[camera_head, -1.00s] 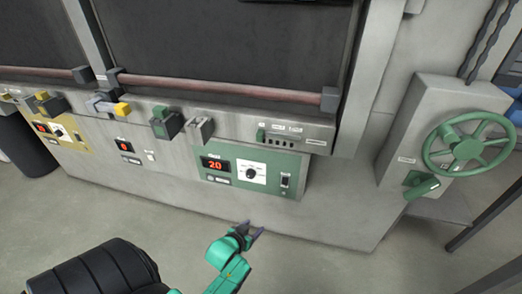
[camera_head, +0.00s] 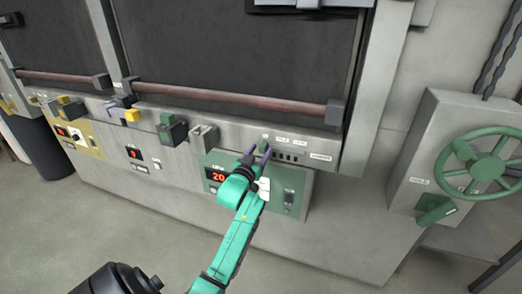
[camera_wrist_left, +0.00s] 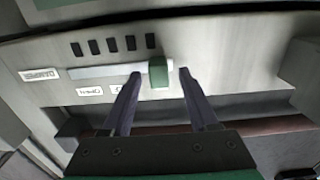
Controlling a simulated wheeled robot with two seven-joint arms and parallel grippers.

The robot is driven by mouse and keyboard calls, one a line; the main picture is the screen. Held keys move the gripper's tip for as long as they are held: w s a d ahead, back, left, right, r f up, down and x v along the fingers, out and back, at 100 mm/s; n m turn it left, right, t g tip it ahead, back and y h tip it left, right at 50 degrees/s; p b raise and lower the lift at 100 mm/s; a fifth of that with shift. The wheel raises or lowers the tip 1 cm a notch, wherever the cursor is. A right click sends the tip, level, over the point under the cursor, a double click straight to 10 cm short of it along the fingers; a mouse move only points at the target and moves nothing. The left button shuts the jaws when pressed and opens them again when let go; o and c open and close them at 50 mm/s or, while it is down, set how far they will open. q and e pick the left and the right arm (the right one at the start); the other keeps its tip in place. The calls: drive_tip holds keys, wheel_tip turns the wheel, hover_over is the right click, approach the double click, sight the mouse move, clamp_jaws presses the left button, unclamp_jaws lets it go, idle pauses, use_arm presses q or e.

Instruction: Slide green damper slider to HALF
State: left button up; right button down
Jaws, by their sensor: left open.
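The green damper slider (camera_head: 263,145) sits at the left end of its slot on the grey ledge below the furnace door. In the left wrist view, where the picture is turned round, the slider (camera_wrist_left: 158,72) is at the right end of the pale slot (camera_wrist_left: 100,72). My left gripper (camera_head: 260,152) is open, with its fingertips on either side of the slider. The wrist view shows a small gap between the slider and each finger of the gripper (camera_wrist_left: 160,76). Small white labels (camera_wrist_left: 89,91) line the slot; their words are hard to read. My right gripper is not in view.
A green control panel (camera_head: 300,183) with a red display is below the ledge, partly behind my left arm. A dark red bar (camera_head: 230,98) runs above the ledge. A green block (camera_head: 167,122) on the ledge is left of the slider. A green handwheel (camera_head: 482,165) is at right.

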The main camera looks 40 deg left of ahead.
use_arm(q)
drive_tip(key=shift+w+a, duration=0.15)
drive_tip(key=shift+w, duration=0.3)
drive_tip(key=shift+c, duration=0.3)
clamp_jaws()
idle(0.9)
